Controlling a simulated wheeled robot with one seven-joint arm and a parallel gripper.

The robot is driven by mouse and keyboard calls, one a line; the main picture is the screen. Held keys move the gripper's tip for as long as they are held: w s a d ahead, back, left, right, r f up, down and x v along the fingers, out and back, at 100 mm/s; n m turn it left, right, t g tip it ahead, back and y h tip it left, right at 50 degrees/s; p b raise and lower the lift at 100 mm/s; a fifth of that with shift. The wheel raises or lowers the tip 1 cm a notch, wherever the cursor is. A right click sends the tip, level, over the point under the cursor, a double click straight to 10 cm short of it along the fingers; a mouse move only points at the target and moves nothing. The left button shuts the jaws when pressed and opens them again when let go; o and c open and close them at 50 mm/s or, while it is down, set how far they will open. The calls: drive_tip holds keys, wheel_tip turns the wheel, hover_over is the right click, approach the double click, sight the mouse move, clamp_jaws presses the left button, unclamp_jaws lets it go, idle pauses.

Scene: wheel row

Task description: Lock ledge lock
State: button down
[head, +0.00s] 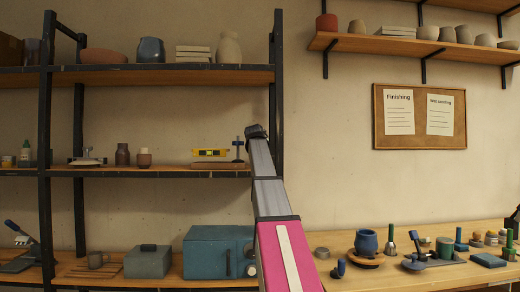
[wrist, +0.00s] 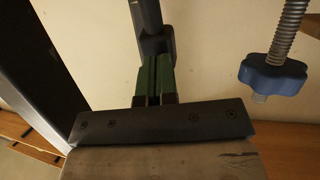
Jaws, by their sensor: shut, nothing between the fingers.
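My gripper (head: 255,131) is at the end of my raised arm, beside the right end of the middle shelf. In the wrist view its two green fingers (wrist: 155,62) are together and hold nothing. A dark bar ending in a block (wrist: 157,45) is right at the fingertips; I cannot tell whether they touch. To its right a blue lobed knob (wrist: 272,76) sits on a threaded screw. In the head view a small dark cross-shaped fixture (head: 238,148) stands on the shelf just left of my gripper. I cannot tell which part is the lock; my gripper hides some of that area.
A yellow level (head: 210,152) is on the middle shelf left of the fixture. A dark shelf post (head: 278,90) stands close to my arm. The workbench (head: 350,280) at lower right carries a blue pot (head: 366,242) and several tools. The wall right of the post is open.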

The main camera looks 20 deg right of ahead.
drive_tip(key=w+g, duration=0.1)
drive_tip(key=w+d+g+y, duration=0.1)
drive_tip(key=w+g, duration=0.1)
drive_tip(key=shift+r, duration=0.15)
drive_tip(key=shift+w, duration=0.3)
idle(0.5)
drive_tip(key=r+v, duration=0.1)
drive_tip(key=v, duration=1.2)
drive_tip(key=shift+r, duration=0.35)
